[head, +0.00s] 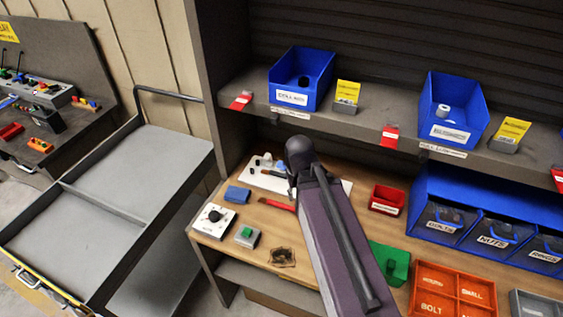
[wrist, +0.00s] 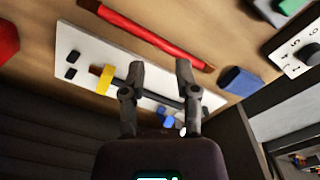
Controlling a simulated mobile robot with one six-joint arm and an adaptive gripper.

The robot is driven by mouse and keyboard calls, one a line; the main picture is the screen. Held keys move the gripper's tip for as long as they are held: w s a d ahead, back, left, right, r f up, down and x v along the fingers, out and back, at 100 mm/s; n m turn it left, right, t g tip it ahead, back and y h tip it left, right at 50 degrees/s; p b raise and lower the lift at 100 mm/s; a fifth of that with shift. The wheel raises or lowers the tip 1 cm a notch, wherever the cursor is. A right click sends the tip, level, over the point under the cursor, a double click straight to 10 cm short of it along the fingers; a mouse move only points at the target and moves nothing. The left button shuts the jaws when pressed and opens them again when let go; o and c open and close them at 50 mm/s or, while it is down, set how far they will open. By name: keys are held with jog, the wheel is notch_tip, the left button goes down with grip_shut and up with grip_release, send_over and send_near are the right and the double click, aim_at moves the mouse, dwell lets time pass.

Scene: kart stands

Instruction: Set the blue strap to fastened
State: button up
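A white board (wrist: 85,50) lies on the workbench, also in the head view (head: 258,183). On it in the wrist view are a yellow band (wrist: 106,78) across a dark bar, and small blue parts (wrist: 168,119) partly hidden by my right finger. I cannot tell which blue part is the strap, or whether it is fastened. My gripper (wrist: 160,68) is open, its two fingers apart over the board with nothing visible held between them. In the head view my arm reaches over the bench and its dark end covers part of the board.
A red bar (wrist: 160,35) lies beside the board. A blue block (head: 237,194), a dial box (head: 213,219) and a green-button box (head: 247,236) stand to its left. A shelf with blue bins (head: 300,78) overhangs the bench; a red bin (head: 387,200) stands right.

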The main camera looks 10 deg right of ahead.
jog(key=w+a+r+n+t+h, duration=0.1)
jog(key=w+a+n+h, duration=0.1)
jog(key=w, duration=0.4)
jog(key=w+a+r+n+h, duration=0.1)
jog(key=w+a+n+h, duration=0.1)
jog(key=w, duration=0.5)
jog(key=w+a+r+n+t+h+b, duration=0.1)
jog(key=w+a+n+h, duration=0.2)
jog(key=w+a+n, duration=0.1)
jog(key=w+n, duration=0.1)
jog(key=w, duration=0.1)
jog(key=shift+w+a+n+t, duration=0.3)
jog(key=shift+w+n, duration=0.1)
jog(key=shift+d+f, duration=0.1)
jog(key=shift+f, duration=0.1)
jog(key=b, duration=0.6)
send_near(282, 165)
jog(key=shift+d+f+b, duration=0.6)
jog(key=shift+d+b, duration=0.25)
jog(key=shift+d+f+b, duration=0.55)
jog(key=shift+d+b, duration=0.25)
jog(key=shift+d, duration=0.05)
jog(key=shift+d+f+b, duration=0.6)
jog(key=shift+d+b, duration=0.25)
